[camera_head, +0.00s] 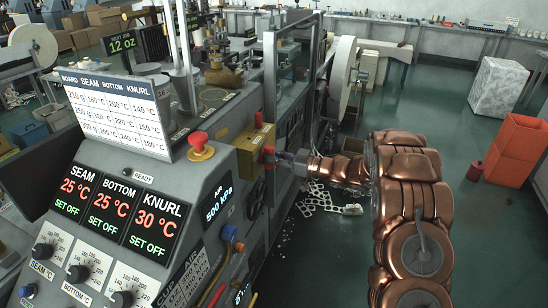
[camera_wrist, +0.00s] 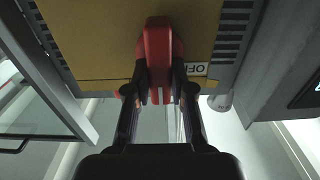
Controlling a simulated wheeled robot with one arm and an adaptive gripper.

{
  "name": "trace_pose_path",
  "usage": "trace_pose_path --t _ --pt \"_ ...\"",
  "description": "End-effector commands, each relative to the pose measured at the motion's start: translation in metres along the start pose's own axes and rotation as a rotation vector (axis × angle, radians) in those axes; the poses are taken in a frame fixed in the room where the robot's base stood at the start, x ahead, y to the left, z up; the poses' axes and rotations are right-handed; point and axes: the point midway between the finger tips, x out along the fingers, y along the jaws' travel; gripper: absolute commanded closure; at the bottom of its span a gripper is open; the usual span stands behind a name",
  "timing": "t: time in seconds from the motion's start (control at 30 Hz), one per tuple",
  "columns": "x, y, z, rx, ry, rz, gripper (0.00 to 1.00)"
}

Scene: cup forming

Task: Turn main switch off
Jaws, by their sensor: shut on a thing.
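The main switch is a red handle on a yellow box (camera_head: 252,142) at the right side of the machine's control panel. In the wrist view the red handle (camera_wrist: 157,50) stands roughly vertical in front of the yellow plate (camera_wrist: 95,35). An "OFF" label (camera_wrist: 196,69) shows to the right of the handle's lower end. My gripper (camera_wrist: 160,92) is shut on the red handle, one finger on each side. In the head view my gripper (camera_head: 280,158) meets the box from the right, and its fingertips are too small to make out.
A red emergency button (camera_head: 199,142) sits on the panel left of the box. The panel displays (camera_head: 116,210) read "SET OFF". Scrap strip (camera_head: 325,200) lies on the floor below my arm.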

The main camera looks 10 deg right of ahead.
Motion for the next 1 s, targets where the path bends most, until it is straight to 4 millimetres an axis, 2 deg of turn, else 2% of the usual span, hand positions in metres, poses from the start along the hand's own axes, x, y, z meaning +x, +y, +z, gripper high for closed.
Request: trace_pose_path --t 0.43,1.0 --pt "-0.0005 -0.0013 0.005 -0.126 0.0 0.0 1.0" --pt "-0.0008 -0.0064 0.0101 -0.59 -0.002 0.0 1.0"
